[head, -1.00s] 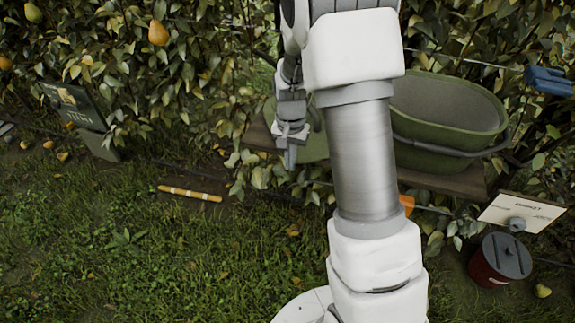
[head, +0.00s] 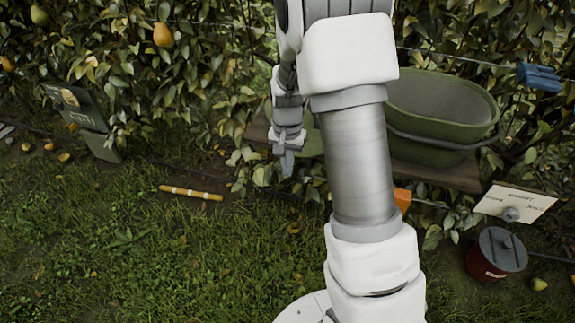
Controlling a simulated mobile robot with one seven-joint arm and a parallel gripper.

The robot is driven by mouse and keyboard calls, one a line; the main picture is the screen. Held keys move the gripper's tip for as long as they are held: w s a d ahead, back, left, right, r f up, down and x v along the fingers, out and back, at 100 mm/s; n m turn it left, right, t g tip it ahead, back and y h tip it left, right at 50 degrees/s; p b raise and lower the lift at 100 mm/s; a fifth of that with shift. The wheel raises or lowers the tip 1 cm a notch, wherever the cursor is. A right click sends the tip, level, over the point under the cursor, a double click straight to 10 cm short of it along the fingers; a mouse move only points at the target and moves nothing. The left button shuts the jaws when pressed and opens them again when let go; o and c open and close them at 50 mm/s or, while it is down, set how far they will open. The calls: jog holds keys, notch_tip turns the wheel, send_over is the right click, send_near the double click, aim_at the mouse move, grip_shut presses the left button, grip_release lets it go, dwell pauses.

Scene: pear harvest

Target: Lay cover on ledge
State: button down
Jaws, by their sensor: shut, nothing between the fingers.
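The ledge (head: 455,177) is a brown wooden plank along the hedge, partly hidden by my arm and leaves. A green, flat-looking piece (head: 313,144) lies on its left part, behind my gripper. It may be the cover, but my arm hides much of it. My gripper (head: 287,166) points down, shut and empty, in front of the ledge's left part. I cannot tell whether it touches the green piece.
An open green tub (head: 440,112) stands on the ledge's right part. A red pot with a grey lid (head: 502,250) and a white sign (head: 515,201) are at the lower right. A yellow banded stick (head: 191,193) lies on open grass. A dark sign (head: 90,125) stands left.

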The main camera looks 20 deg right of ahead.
notch_tip(320, 180, up, 10)
jog(key=p, duration=0.2)
dwell(0.4)
jog(key=s+a+r+n+t, duration=0.3)
jog(key=s+r, duration=0.6)
jog(key=r, duration=0.3)
jog(key=s+a+r+n+t, duration=0.1)
jog(key=s+r+n+t, duration=0.3)
jog(key=s, duration=0.9)
notch_tip(320, 180, up, 14)
jog(key=g+p, duration=0.1)
jog(key=p, duration=1.3)
jog(key=shift+w+a, duration=0.2)
jog(key=shift+w, duration=0.1)
